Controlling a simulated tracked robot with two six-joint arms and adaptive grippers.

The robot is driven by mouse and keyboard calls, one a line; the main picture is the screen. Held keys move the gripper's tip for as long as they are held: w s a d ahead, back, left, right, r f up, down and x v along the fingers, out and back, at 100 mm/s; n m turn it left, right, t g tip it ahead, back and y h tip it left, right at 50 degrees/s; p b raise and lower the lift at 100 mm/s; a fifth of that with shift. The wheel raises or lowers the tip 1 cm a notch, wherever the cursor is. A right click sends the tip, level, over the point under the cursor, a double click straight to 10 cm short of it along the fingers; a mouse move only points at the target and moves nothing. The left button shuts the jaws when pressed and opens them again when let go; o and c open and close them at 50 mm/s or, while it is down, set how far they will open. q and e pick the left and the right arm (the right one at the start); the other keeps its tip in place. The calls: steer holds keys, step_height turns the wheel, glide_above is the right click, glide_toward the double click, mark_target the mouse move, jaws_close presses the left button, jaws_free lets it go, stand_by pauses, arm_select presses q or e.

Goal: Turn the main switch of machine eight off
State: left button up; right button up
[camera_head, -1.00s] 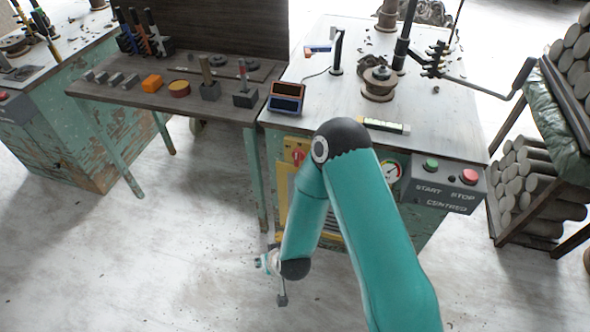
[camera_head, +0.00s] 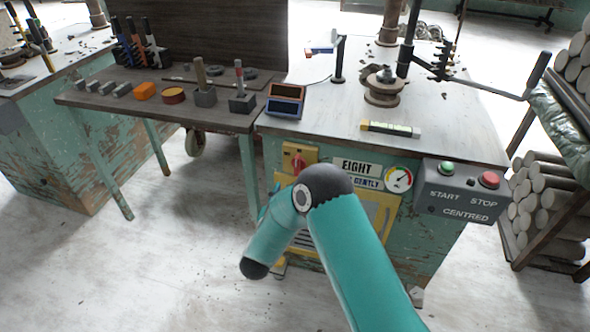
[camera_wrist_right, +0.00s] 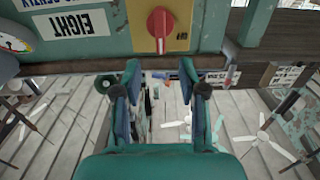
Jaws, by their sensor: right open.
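Machine eight (camera_head: 425,235) is a worn green cabinet with a white EIGHT sign (camera_head: 356,166) on its front. Its main switch (camera_head: 299,160) is a red knob on a yellow plate, left of the sign. In the right wrist view the sign is upside down and the red switch (camera_wrist_right: 160,24) is at the top centre, its handle looking upright. My right gripper (camera_wrist_right: 160,74) is open and empty, its fingers below the switch in that view and apart from it. In the head view my right arm mostly hides this gripper. My left gripper is not in view.
A gauge (camera_head: 398,179) and a START/STOP box (camera_head: 462,190) are on the machine's front, right of the sign. A wooden side table (camera_head: 215,118) with tools adjoins on the left. Stacked clay logs (camera_head: 545,205) stand at the right. The floor in front is clear.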

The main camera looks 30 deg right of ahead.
steer(key=x, duration=1)
steer(key=shift+w+d, duration=0.2)
steer(key=shift+w, duration=0.1)
